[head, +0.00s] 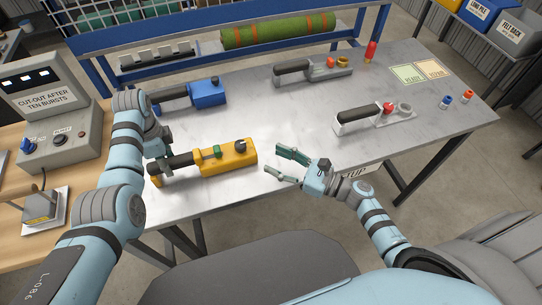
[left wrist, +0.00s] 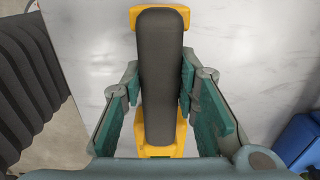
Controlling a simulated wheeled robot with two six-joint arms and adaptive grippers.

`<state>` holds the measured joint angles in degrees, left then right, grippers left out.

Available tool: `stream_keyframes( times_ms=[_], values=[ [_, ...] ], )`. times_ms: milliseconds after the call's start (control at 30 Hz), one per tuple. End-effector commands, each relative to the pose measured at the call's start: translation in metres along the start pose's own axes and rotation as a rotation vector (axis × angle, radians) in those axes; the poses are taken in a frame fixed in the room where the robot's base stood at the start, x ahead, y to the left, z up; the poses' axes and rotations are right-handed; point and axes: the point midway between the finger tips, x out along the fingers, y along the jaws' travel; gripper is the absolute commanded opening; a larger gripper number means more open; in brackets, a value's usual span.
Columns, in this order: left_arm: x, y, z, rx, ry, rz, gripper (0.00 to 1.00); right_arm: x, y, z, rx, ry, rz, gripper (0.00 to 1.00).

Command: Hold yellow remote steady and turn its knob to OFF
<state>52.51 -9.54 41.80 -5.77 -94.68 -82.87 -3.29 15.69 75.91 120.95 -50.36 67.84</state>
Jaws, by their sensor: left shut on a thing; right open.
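The yellow remote (head: 229,158) lies on the grey table, with a black grip at its left end, a green button (head: 217,151) and a dark knob (head: 240,146) near its right end. The knob's setting is too small to read. My left gripper (head: 164,163) is shut on the remote's black grip; the left wrist view shows the grip (left wrist: 160,75) between its two green-padded fingers. My right gripper (head: 279,164) is open and empty, just right of the remote's knob end and apart from it.
A blue remote (head: 208,92) lies behind the yellow one. Two grey remotes (head: 325,70) (head: 375,118) lie to the back and right. Small blue and orange knobs (head: 446,101) stand at the right edge. A control box (head: 60,115) stands at left. Bare table surrounds my right gripper.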

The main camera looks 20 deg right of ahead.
Motion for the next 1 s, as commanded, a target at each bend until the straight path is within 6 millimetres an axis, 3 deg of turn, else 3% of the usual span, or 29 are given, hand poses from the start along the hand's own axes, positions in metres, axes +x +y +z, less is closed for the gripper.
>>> stream_keyframes(
  times_ms=[167, 200, 333, 667, 1000],
  values=[
    [0.000, 0.000, 0.000, 0.000, 0.000, 0.000, 0.00, 0.000, 0.000, 0.000, 0.000, 0.000, 0.000, 0.47],
    [0.000, 0.000, 0.000, 0.000, 0.000, 0.000, 0.33, 0.000, 0.000, 0.000, 0.000, 0.000, 0.000, 0.47],
    [0.000, 0.000, 0.000, 0.000, 0.000, 0.000, 0.51, 0.001, 0.000, 0.000, 0.000, 0.000, 0.000, 0.47],
    [-0.005, -0.001, 0.000, 0.000, 0.000, -0.001, 0.51, 0.001, 0.000, 0.000, 0.000, 0.000, 0.000, 0.47],
    [-0.069, -0.001, 0.000, 0.000, 0.000, -0.002, 0.51, 0.001, 0.000, 0.000, 0.001, 0.000, 0.000, 0.47]
  ],
)
